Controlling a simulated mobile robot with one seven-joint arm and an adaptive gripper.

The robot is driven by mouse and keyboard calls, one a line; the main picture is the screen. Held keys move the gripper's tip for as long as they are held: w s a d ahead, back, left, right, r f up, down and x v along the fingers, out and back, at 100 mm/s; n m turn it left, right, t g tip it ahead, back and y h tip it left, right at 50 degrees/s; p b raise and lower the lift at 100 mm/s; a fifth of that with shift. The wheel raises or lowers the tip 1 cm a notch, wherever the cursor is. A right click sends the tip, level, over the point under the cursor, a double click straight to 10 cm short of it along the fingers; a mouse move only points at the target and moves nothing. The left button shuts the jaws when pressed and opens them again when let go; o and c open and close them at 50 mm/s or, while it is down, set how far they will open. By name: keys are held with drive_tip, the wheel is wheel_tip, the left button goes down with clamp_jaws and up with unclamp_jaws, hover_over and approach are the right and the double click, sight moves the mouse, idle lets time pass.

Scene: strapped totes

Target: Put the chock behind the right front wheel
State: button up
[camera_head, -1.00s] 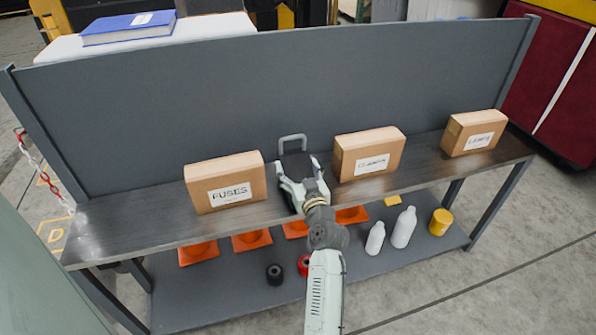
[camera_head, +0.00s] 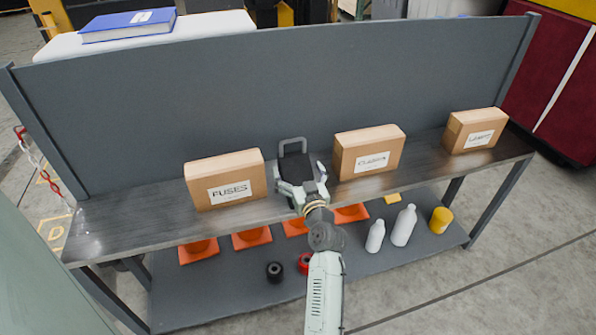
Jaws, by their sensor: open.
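A black block with a grey loop handle, which looks like the chock (camera_head: 294,160), stands on the bench top between two cardboard boxes. My gripper (camera_head: 297,182) is open at the near side of it, with its fingers spread to the left and right of the block's lower part. The gripper hides part of the block, and I cannot tell whether the fingers touch it. No wheel is clearly in view.
The FUSES box (camera_head: 226,180) stands left of my gripper and another labelled box (camera_head: 368,153) close on the right. A third box (camera_head: 474,131) is farther right. A grey back panel (camera_head: 290,95) rises behind. Orange cones (camera_head: 252,238) and white bottles (camera_head: 404,226) stand on the lower shelf.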

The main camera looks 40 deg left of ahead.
drive_tip(key=shift+r, duration=0.15)
drive_tip(key=b+v, duration=0.2)
drive_tip(key=v, duration=1)
drive_tip(key=shift+b, duration=0.4)
